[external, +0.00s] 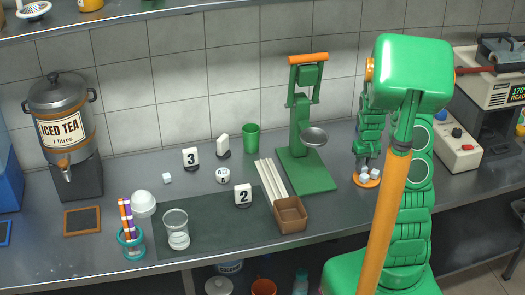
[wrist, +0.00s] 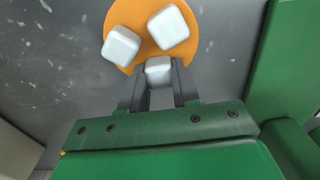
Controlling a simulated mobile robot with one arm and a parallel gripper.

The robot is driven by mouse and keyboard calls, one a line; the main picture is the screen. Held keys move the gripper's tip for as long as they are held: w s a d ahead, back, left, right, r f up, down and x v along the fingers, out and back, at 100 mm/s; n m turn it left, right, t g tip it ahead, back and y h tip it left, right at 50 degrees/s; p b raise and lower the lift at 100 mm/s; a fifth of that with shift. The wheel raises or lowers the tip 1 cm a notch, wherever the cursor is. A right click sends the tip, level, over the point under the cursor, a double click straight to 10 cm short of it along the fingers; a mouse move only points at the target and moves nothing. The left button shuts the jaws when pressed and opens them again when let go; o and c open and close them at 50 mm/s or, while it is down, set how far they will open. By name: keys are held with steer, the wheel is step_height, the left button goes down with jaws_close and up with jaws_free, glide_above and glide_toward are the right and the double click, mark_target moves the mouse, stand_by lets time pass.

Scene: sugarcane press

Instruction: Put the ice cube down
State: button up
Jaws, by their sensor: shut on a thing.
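My gripper (wrist: 159,82) is shut on a white ice cube (wrist: 158,69), with one grey finger on each side of it. The held cube is at the near edge of a round orange dish (wrist: 137,17); I cannot tell whether it touches the dish. Two more ice cubes, a left one (wrist: 121,45) and a right one (wrist: 168,26), lie on the dish. In the external view the orange dish (external: 361,184) is on the counter right of the green press, below my green arm, with cubes at it. My fingers are too small there to make out.
The green press (external: 307,175) stands left of the dish. A white control box (external: 455,148) is to the right. Grey counter surrounds the dish.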

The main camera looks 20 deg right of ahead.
mark_target(366, 166)
steer(key=o, duration=1)
step_height(366, 166, up, 12)
steer(key=shift+g, duration=0.9)
steer(key=s+a+r, duration=0.3)
steer(key=s+r, duration=0.1)
steer(key=s, duration=0.6)
steer(key=s+a+r, duration=0.4)
steer(key=s, duration=0.7)
steer(key=s+a+r, duration=0.4)
steer(key=s+r, duration=0.1)
steer(key=s, duration=0.5)
steer(key=shift+s+a, duration=0.2)
steer(key=shift+s, duration=0.15)
